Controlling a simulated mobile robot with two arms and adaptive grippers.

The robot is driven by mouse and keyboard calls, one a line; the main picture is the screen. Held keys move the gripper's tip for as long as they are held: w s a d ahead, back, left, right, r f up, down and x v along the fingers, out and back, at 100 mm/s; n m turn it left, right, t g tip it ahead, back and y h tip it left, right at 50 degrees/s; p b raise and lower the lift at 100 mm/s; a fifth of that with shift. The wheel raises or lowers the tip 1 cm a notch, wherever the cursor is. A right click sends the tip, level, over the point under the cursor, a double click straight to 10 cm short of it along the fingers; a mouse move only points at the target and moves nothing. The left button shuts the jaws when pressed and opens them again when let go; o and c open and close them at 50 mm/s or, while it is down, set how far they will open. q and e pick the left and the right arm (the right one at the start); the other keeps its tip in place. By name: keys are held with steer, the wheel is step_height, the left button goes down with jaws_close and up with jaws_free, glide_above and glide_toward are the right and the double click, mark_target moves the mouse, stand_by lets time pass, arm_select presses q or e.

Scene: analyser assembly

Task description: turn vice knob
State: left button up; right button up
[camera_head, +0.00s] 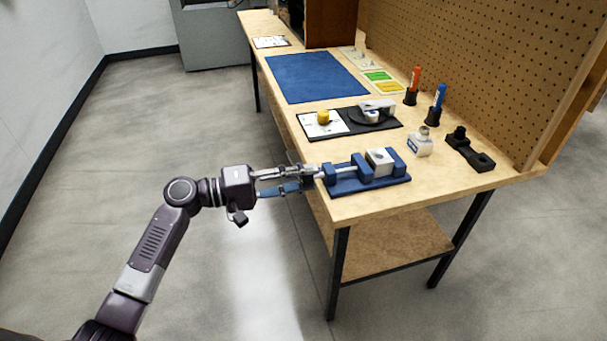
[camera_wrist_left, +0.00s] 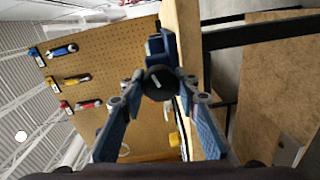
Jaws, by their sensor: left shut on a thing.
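The blue vice (camera_head: 368,184) sits at the near left corner of the wooden workbench, with a light grey block (camera_head: 379,156) between its jaws. Its knob end points left, past the table edge. My left gripper (camera_head: 313,174) reaches in from the left at that end. In the left wrist view the round black vice knob (camera_wrist_left: 160,83), with a light mark on its face, lies between the two fingertips. The left gripper is shut on the knob. In the head view the fingers mostly hide the knob. My right gripper is in neither view.
Red (camera_head: 414,80) and blue (camera_head: 438,98) markers stand upright. A pegboard (camera_head: 490,70) backs the bench. The floor left of it is clear.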

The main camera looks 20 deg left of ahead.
arm_select(q)
steer(key=shift+f, duration=0.1)
stand_by(0.3)
steer(key=o, duration=1.2)
steer(key=shift+c, duration=0.2)
steer(key=v, duration=1.2)
